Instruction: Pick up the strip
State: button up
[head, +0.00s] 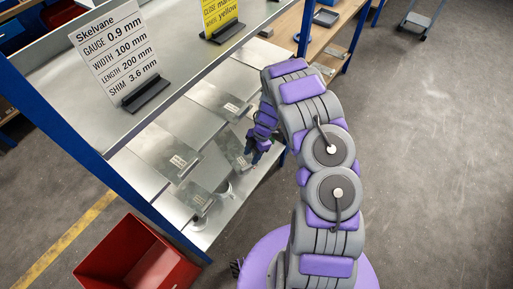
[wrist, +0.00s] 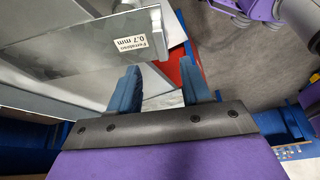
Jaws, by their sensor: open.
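Several flat grey metal strips with small white labels lie on the lower shelf in the head view: one at the left (head: 158,148), one further back (head: 212,97), one at the front (head: 190,194), and one (head: 229,146) beside my gripper (head: 258,152). In the wrist view a metal strip (wrist: 85,50) has a label that seems to end in "0.7 mm". My gripper (wrist: 158,85) is open, its two blue fingers apart. The strip's edge is close to the left finger. No strip is visibly held, and I cannot tell whether the edge lies between the fingers.
A white card (head: 115,50) on the upper shelf reads "Skelvane, gauge 0.9 mm, width 100 mm, length 200 mm, shim 3.6 mm". A yellow card (head: 220,15) stands behind it. A red bin (head: 135,262) is on the floor. Blue posts (head: 80,145) edge the rack.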

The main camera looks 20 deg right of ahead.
aim_at(248, 166)
jog(key=x, duration=0.4)
jog(key=d+b+x, duration=0.1)
jog(key=x, duration=0.1)
jog(key=shift+f, duration=0.25)
jog(key=shift+a+f, duration=0.1)
jog(key=shift+a, duration=0.45)
jog(key=shift+c, duration=0.5)
jog(key=shift+d, duration=0.35)
jog(key=c, duration=0.6)
jog(key=shift+c, duration=0.7)
jog(key=shift+a, duration=0.15)
grip_shut()
jog(key=shift+s, duration=0.1)
